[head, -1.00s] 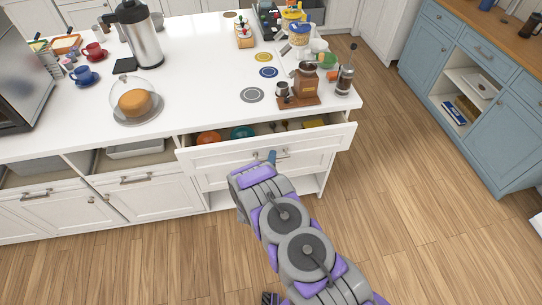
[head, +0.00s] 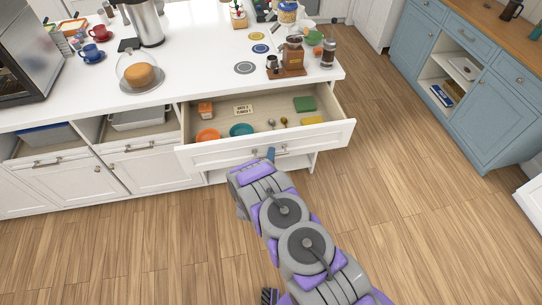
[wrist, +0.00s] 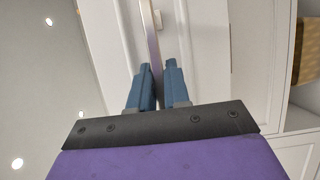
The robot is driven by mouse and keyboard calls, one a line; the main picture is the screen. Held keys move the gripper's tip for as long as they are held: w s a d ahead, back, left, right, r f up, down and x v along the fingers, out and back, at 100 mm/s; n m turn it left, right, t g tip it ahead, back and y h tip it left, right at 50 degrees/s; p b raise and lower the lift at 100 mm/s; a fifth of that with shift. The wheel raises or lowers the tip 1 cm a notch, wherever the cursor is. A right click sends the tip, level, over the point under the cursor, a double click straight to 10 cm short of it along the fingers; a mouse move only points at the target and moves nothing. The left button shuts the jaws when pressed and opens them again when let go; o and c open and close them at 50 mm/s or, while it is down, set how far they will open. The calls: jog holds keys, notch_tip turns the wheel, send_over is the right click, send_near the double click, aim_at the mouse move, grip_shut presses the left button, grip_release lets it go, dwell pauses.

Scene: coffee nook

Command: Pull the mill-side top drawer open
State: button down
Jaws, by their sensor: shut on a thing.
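The mill-side top drawer (head: 320,137) stands pulled out from the white island, with its inside in plain view. Its white front carries a metal handle (head: 287,151), which also shows as a thin bar (wrist: 152,45) in the wrist view. My gripper (head: 270,154) is at the handle in front of the drawer. In the wrist view its blue fingers (wrist: 159,80) are shut on the bar, one on each side. The wooden coffee mill (head: 292,60) stands on the countertop above the drawer.
The drawer holds an orange bowl (head: 207,135), a teal bowl (head: 241,129), spoons, a green item (head: 304,104) and a yellow item (head: 312,121). A cake dome (head: 139,72) stands on the counter. Wooden floor (head: 400,220) is clear in front; blue cabinets (head: 480,90) stand at right.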

jog(key=shift+f, duration=0.2)
jog(key=c, duration=1.2)
grip_release()
jog(key=shift+w, duration=0.1)
jog(key=shift+r, duration=0.1)
jog(key=shift+s+a, duration=0.1)
jog(key=shift+s, duration=0.2)
jog(key=s, duration=0.5)
jog(key=s+a+p, duration=0.1)
jog(key=s, duration=0.5)
jog(key=s+a+p, duration=0.1)
jog(key=s, duration=0.4)
jog(key=shift+s, duration=0.35)
jog(key=shift+w, duration=0.1)
